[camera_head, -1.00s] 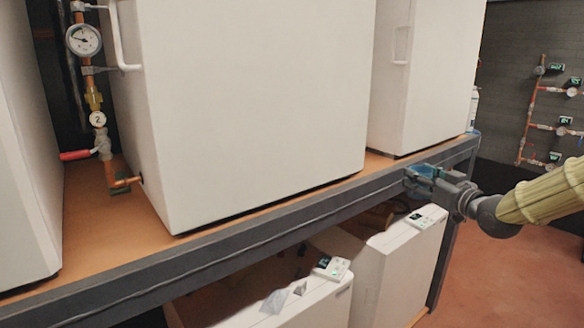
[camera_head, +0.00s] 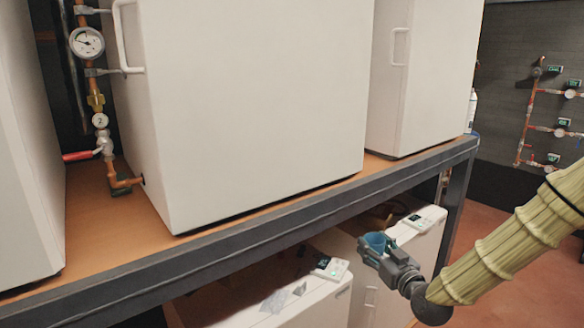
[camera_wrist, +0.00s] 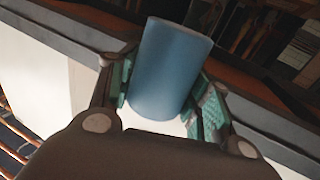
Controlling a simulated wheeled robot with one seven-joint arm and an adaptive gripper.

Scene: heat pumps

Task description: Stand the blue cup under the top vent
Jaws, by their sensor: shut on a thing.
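The blue cup (camera_head: 376,240) is between the fingers of my gripper (camera_head: 372,255), in front of the gap below the upper shelf. In the wrist view the cup (camera_wrist: 170,65) is a plain blue cylinder, gripped between teal finger pads (camera_wrist: 165,90). My gripper is shut on it and holds it in the air, near the lower white units. I cannot make out for sure which part is the top vent. A copper pipe with a gauge (camera_head: 87,42), a number 2 tag and a red-handled valve (camera_head: 85,155) runs between the upper white cabinets.
A dark shelf edge beam (camera_head: 260,215) runs just above the cup. Large white cabinets (camera_head: 250,100) stand on the orange shelf. Below are lower white units (camera_head: 310,305) with small displays (camera_head: 331,268) and grey wedge-like pieces. Floor is clear at right.

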